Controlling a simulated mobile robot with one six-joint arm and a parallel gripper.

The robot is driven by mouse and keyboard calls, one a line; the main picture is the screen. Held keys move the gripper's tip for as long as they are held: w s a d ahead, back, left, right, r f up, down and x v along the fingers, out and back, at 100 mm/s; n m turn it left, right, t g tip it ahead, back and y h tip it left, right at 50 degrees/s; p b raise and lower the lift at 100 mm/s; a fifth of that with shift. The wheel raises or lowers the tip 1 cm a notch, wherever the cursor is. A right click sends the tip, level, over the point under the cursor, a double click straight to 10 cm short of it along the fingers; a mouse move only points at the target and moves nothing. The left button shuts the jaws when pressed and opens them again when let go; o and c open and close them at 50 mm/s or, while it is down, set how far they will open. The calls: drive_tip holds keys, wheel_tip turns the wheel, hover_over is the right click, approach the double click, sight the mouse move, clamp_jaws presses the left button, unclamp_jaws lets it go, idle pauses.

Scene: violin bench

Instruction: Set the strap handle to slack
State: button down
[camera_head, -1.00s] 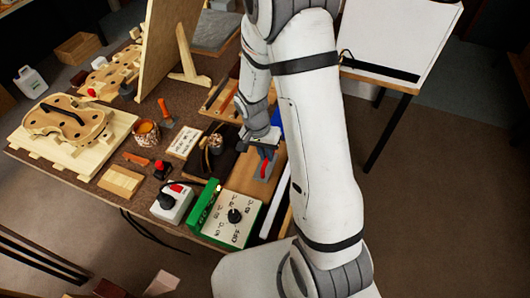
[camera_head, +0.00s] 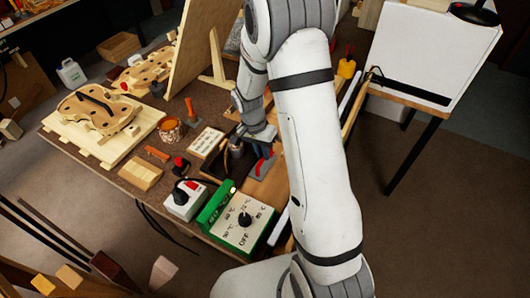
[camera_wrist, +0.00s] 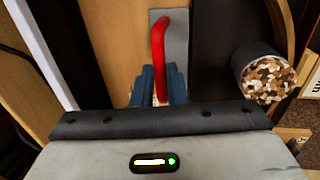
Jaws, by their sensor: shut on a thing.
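The strap handle is a bent red lever (camera_wrist: 158,40) on a narrow grey plate (camera_wrist: 176,48) in the wrist view. It also shows in the head view (camera_head: 260,165), small and partly covered by my gripper. My gripper (camera_wrist: 158,90) has its blue-grey fingers on either side of the lever's lower part and is shut on it. The lever's lower end is hidden between the fingers and behind the gripper body. In the head view my gripper (camera_head: 264,146) reaches down over the lever near the bench's right side.
A green and white dial box (camera_head: 245,222) and a white switch box (camera_head: 184,200) stand in front of the lever. A dark pot (camera_head: 238,148) is just left of it. In the wrist view a speckled round object (camera_wrist: 270,79) lies to the right.

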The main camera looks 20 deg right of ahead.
drive_tip(key=shift+w+a+r, duration=0.15)
drive_tip(key=shift+w+a, duration=0.15)
drive_tip(key=c, duration=1.6)
unclamp_jaws()
drive_tip(key=shift+a, duration=0.1)
drive_tip(key=shift+o, duration=0.7)
drive_tip(key=shift+s+d, duration=0.15)
drive_tip(key=shift+d, duration=0.05)
wheel_tip(320, 180, up, 8)
drive_tip(key=w+a, duration=0.1)
drive_tip(key=shift+f, duration=0.25)
drive_tip(key=shift+r, duration=0.1)
drive_tip(key=s+r+n+t, duration=0.2)
drive_tip(key=s+r+n, duration=0.2)
drive_tip(key=s+r, duration=0.3)
drive_tip(key=s+r+n+t+y, duration=0.1)
drive_tip(key=s+r+n, duration=0.4)
drive_tip(key=s, duration=0.8)
wheel_tip(320, 180, up, 2)
drive_tip(key=shift+d+r+t+y, duration=0.15)
drive_tip(key=shift+d+t+y, duration=0.2)
drive_tip(key=shift+t, duration=0.35)
